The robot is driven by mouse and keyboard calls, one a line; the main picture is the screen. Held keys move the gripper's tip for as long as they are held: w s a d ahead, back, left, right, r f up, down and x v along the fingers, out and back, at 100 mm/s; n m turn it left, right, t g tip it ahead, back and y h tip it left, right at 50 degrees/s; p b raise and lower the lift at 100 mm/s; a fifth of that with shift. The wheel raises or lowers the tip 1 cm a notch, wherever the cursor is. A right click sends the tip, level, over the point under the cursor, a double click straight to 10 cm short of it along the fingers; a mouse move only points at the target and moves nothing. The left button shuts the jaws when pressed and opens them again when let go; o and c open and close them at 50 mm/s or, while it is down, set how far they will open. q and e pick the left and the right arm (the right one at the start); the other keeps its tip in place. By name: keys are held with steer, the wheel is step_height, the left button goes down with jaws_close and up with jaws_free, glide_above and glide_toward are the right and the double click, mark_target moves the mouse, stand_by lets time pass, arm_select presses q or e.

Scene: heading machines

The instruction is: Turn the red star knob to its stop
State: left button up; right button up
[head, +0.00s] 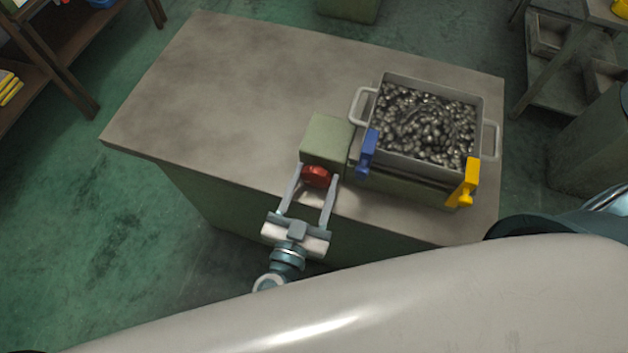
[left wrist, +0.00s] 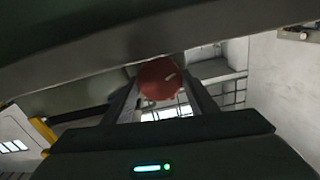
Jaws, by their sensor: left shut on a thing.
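The red star knob (head: 316,177) sits on the front face of a grey-green box (head: 327,138) on the table. My left gripper (head: 317,180) reaches it from the front, with one finger on each side of the knob, shut on it. My right gripper is not in view.
A metal bin (head: 383,163) full of small metal parts stands right of the box, with a blue clamp (head: 368,150) and a yellow clamp (head: 467,184) at its front. The table (head: 220,90) is clear to the left. Shelves (head: 50,60) stand at the far left.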

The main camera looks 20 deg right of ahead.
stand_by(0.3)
arm_select(q)
steer(key=o, duration=1)
steer(key=shift+o, duration=0.2)
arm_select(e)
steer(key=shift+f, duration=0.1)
